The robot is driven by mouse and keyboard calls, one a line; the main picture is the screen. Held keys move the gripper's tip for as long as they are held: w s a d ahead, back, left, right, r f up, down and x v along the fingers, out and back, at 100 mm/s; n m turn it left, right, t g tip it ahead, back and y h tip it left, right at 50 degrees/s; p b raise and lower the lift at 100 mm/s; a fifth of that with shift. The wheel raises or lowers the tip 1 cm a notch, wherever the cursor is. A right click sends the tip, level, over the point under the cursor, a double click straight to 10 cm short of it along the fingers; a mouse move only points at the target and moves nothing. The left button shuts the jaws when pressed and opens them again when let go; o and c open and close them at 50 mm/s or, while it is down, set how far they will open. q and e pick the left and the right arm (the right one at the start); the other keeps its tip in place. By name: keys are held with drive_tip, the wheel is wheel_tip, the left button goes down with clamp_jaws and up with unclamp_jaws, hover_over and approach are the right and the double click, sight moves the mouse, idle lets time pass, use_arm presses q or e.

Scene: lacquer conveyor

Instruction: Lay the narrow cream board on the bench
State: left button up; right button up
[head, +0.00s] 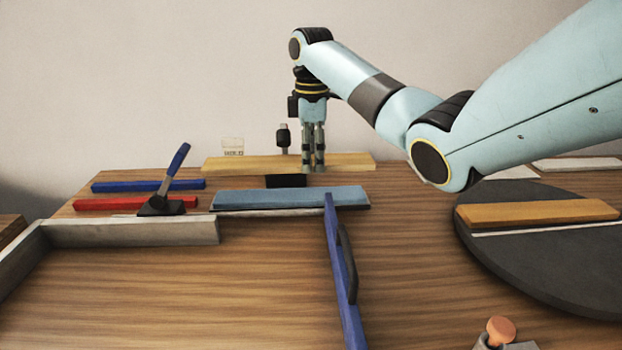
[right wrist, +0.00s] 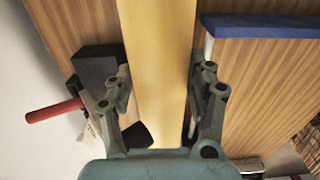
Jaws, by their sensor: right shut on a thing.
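The narrow cream board (head: 245,163) lies lengthwise across the far part of the bench (head: 190,285) in the head view, pale yellow in this light. My right gripper (head: 313,167) points straight down and is shut on the board, right of its middle. In the right wrist view the board (right wrist: 160,50) runs between the two fingers of the gripper (right wrist: 165,85), one along each long edge. I cannot tell whether the board touches the bench or is slightly above it. My left gripper is not in view.
A blue-grey board (head: 290,198) lies nearer than the cream one. A clamp with a blue lever (head: 172,168), a red strip (head: 120,204) and a blue strip (head: 120,187) are left. A blue gate (head: 343,290) crosses the middle. A dark turntable (head: 530,262) bears a tan board (head: 540,213).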

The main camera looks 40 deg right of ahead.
drive_tip(key=shift+w+f, duration=0.15)
drive_tip(key=shift+f, duration=0.05)
wheel_tip(320, 180, down, 4)
drive_tip(key=shift+r, duration=0.25)
drive_tip(key=shift+f, duration=0.1)
drive_tip(key=shift+f, duration=0.1)
drive_tip(key=shift+f, duration=0.5)
drive_tip(key=o, duration=1.5)
